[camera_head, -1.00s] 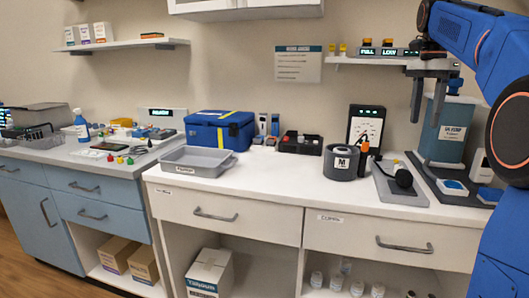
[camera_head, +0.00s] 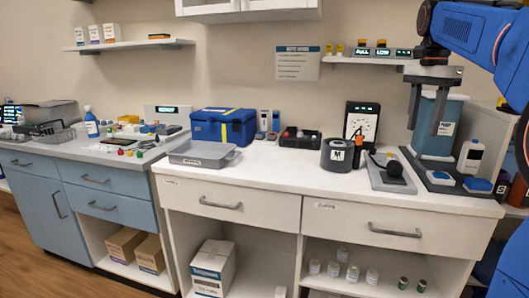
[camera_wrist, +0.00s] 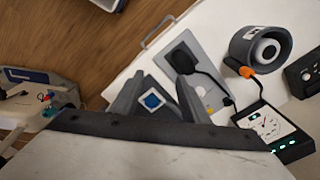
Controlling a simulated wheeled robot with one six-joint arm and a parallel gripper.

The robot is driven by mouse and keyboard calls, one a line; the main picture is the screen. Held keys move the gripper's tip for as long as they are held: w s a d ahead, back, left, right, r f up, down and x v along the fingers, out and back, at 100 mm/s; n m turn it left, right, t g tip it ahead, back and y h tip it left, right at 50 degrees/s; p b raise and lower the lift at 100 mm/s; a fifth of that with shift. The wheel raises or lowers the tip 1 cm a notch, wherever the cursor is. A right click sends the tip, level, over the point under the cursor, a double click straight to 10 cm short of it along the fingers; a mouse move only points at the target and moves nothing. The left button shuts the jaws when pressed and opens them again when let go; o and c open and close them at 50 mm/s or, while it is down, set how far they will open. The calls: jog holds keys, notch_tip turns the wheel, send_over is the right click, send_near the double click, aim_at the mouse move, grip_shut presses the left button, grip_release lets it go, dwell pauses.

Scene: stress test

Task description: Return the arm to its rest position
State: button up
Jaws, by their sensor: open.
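My blue arm (camera_head: 465,28) reaches in from the upper right in the head view. My gripper (camera_head: 424,128) points down at the right end of the white counter (camera_head: 270,173), in front of a blue container (camera_head: 437,126) on a dark stand. Its two grey fingers are apart with nothing between them. In the wrist view my gripper (camera_wrist: 158,78) also shows open. A small white block with a blue square (camera_wrist: 152,101) is seen in the gap between the fingers, below them and not gripped.
A wall shelf (camera_head: 372,61) is close to my wrist. A white bottle (camera_head: 470,156), a grey plate with a black knob (camera_head: 388,180), a dark cylinder (camera_head: 337,155) and a gauge (camera_head: 362,122) stand nearby. A grey tray (camera_head: 202,159) and blue case (camera_head: 223,127) are further left.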

jog(key=s+a+f+n+t, duration=0.1)
jog(key=s+a+f+n, duration=0.3)
jog(key=s+f, duration=0.5)
jog(key=s+a+f+n+t, duration=0.2)
jog(key=s+a+f+n, duration=0.2)
jog(key=s+f, duration=0.6)
jog(key=s+a+f+n+t, duration=0.1)
jog(key=s+a+f+n, duration=0.4)
jog(key=s+f, duration=0.4)
notch_tip(320, 180, down, 4)
jog(key=shift+s+a+f+t, duration=0.1)
jog(key=shift+s+a+t, duration=0.05)
jog(key=shift+s+t, duration=0.2)
